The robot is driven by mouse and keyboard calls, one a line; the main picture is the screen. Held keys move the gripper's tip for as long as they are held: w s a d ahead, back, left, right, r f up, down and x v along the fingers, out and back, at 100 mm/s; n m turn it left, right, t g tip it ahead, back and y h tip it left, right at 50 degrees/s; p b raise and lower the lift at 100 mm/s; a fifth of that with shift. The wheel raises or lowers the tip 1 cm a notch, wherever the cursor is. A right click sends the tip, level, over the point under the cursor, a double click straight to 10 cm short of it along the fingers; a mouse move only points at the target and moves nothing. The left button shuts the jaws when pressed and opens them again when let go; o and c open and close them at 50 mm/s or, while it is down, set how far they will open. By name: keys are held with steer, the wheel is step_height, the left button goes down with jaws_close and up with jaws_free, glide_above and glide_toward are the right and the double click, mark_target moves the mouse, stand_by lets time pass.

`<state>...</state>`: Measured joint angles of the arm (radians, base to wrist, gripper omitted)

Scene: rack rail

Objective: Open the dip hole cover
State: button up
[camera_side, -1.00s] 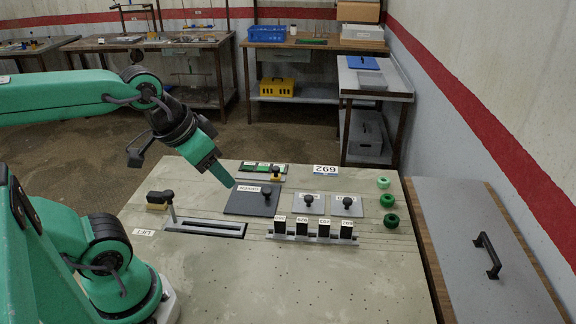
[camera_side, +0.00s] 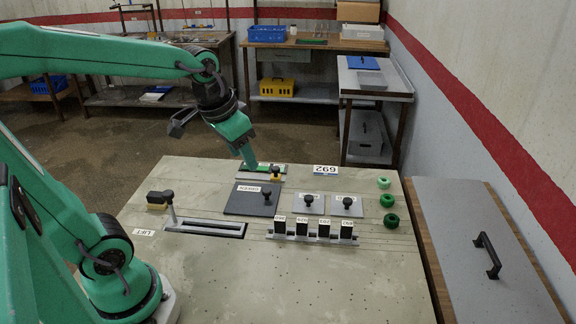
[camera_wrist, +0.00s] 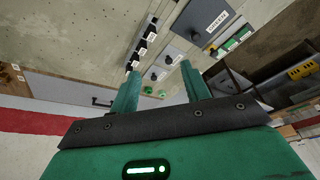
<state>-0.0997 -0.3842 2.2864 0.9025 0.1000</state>
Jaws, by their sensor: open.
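Three covers with black knobs lie on the work board: a large dark plate (camera_side: 240,206) with a white label, a grey plate (camera_side: 300,208) right of it, and another grey plate (camera_side: 338,209) further right. All three lie flat. My gripper (camera_side: 248,164) is above the back of the board, behind the dark plate, apart from every knob. In the wrist view my gripper (camera_wrist: 161,88) is open and empty, with the dark plate (camera_wrist: 189,15) beyond the fingers.
A row of black labelled blocks (camera_side: 313,229) stands in front of the grey plates. Green rings (camera_side: 387,201) sit at right. A lever stands by a slotted rail (camera_side: 205,228) at left. The board's front is clear.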

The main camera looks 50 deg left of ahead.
steer(key=w+a+f+g, duration=0.2)
steer(key=w+a+f, duration=0.3)
steer(key=w, duration=0.3)
steer(key=g, duration=0.2)
glide_above(266, 190)
step_height(266, 190, down, 9)
steer(key=shift+d+f, duration=0.1)
steer(key=shift+f, duration=3.85)
jaws_close()
